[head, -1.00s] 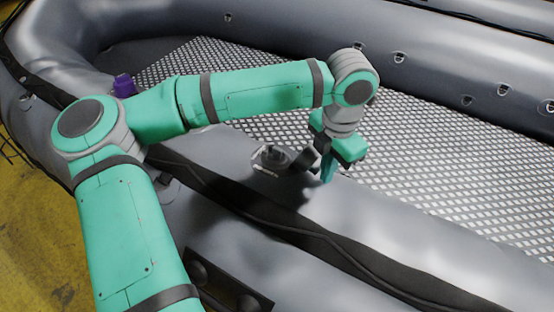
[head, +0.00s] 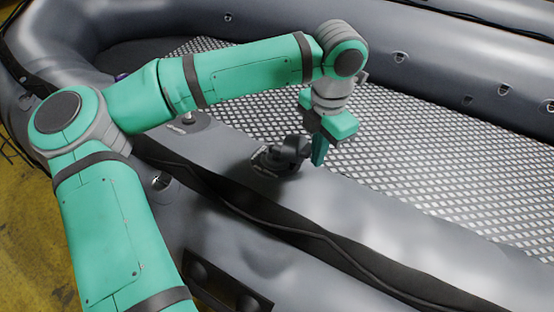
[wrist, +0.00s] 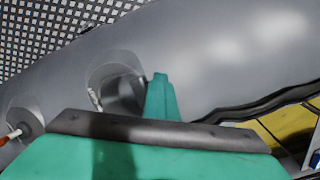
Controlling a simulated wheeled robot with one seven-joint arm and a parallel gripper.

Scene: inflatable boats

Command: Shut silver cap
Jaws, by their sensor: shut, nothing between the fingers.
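The grey silver cap (head: 291,146) stands tilted up at the inner side of the near tube, beside its round valve base (head: 266,160). It is not lying flat over the base. My gripper (head: 318,150) is shut and empty, pointing down just right of the cap. In the wrist view, the green fingers (wrist: 160,97) are together and overlap the right edge of the cap (wrist: 125,96). The fingers hide part of the cap, and I cannot tell whether they touch it.
Another valve (head: 188,122) sits on the tube further left, partly behind my arm; it also shows in the wrist view (wrist: 22,122). A dark rubbing strip (head: 265,222) runs along the near tube (head: 400,225). The patterned boat floor (head: 420,150) is clear.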

